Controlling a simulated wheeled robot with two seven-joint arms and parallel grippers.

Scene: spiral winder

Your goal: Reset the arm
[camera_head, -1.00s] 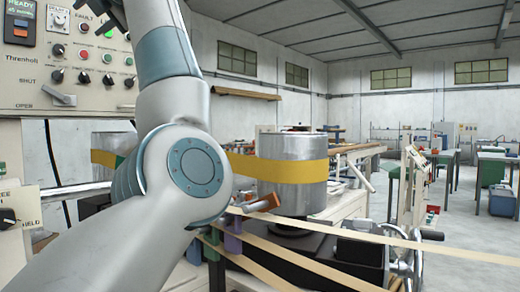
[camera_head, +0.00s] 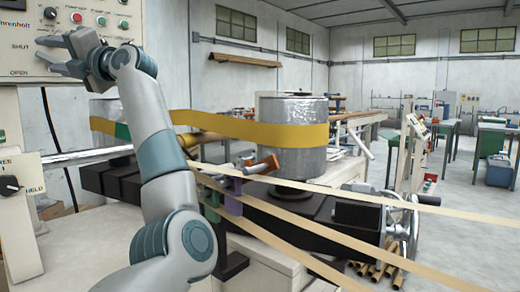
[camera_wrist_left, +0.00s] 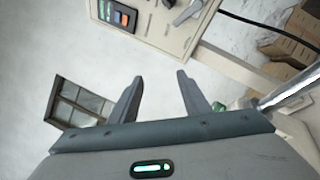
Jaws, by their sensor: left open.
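My left arm rises from the bottom of the head view, and its gripper (camera_head: 58,54) is at the upper left in front of the control panel (camera_head: 110,30). The fingers point left and stand apart with nothing between them. In the left wrist view, the two fingers of the same gripper (camera_wrist_left: 157,95) are spread and empty, with white wall beyond them. The panel's lower part (camera_wrist_left: 160,22) shows at the top of that view, beyond the fingertips. My right gripper is not in view.
A silver drum (camera_head: 291,150) with a yellow belt (camera_head: 240,126) stands right of my arm on the winder. Pale strips (camera_head: 330,192) run across to the right, near a handwheel (camera_head: 402,232). A knob box (camera_head: 18,190) is at the left edge. Cardboard boxes (camera_wrist_left: 290,45) show in the wrist view.

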